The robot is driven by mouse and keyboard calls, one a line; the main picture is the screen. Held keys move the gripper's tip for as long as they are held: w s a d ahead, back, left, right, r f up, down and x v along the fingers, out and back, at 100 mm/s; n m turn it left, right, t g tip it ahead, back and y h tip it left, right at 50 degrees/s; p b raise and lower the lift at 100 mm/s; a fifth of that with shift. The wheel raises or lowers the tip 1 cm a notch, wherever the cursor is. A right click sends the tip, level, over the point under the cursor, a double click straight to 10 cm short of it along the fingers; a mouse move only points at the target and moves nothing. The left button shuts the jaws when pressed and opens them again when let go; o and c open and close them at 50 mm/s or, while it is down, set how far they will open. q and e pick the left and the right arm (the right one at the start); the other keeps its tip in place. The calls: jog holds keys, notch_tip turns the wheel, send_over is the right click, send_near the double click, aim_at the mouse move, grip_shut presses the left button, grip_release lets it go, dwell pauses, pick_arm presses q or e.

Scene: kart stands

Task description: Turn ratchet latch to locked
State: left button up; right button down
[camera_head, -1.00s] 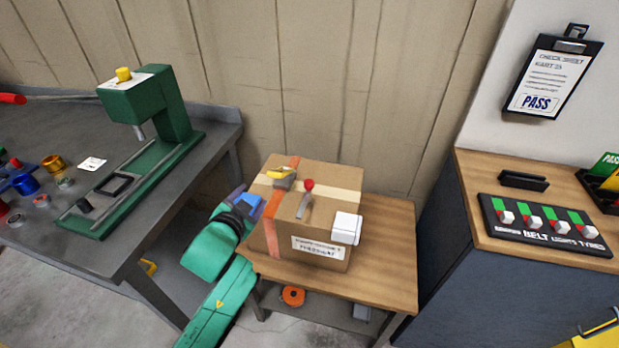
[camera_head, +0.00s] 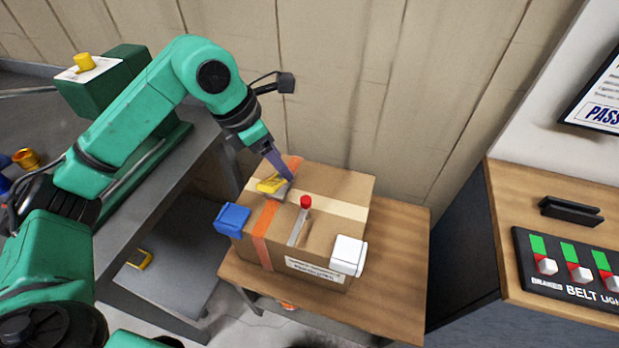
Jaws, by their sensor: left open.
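A cardboard box (camera_head: 335,187) stands on a small wooden table, with an orange strap (camera_head: 262,232) running over its top and down its front. A yellow-handled ratchet piece (camera_head: 271,185) sits on the strap on the box top. Beside it is a grey lever (camera_head: 298,226) with a red knob (camera_head: 306,202); I cannot tell from any marking which position is locked. My left gripper (camera_head: 287,176) reaches down from the upper left, open, with its purple fingers right at the yellow piece. Whether they touch it is unclear. My right gripper is not in view.
A blue block (camera_head: 232,218) and a white block (camera_head: 348,256) are at the box's front corners. The wooden table (camera_head: 398,270) has bare room to the right. A green press (camera_head: 100,88) stands on the grey bench at left; a switch panel (camera_head: 570,272) is at right.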

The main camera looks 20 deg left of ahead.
aim_at(305, 199)
pick_arm(q)
jog(key=x, duration=0.3)
jog(key=s+p+x, duration=0.1)
jog(key=x, duration=0.2)
jog(key=p+x, duration=0.1)
jog(key=x, duration=0.2)
jog(key=shift+s+d+f, duration=0.2)
jog(key=shift+s+d, duration=0.15)
jog(key=x, duration=0.3)
jog(key=shift+w+p, duration=0.1)
jog(key=shift+p, duration=0.3)
jog(key=shift+d+f, duration=0.1)
jog(key=shift+f, duration=0.1)
jog(key=shift+c, duration=0.5)
grip_shut()
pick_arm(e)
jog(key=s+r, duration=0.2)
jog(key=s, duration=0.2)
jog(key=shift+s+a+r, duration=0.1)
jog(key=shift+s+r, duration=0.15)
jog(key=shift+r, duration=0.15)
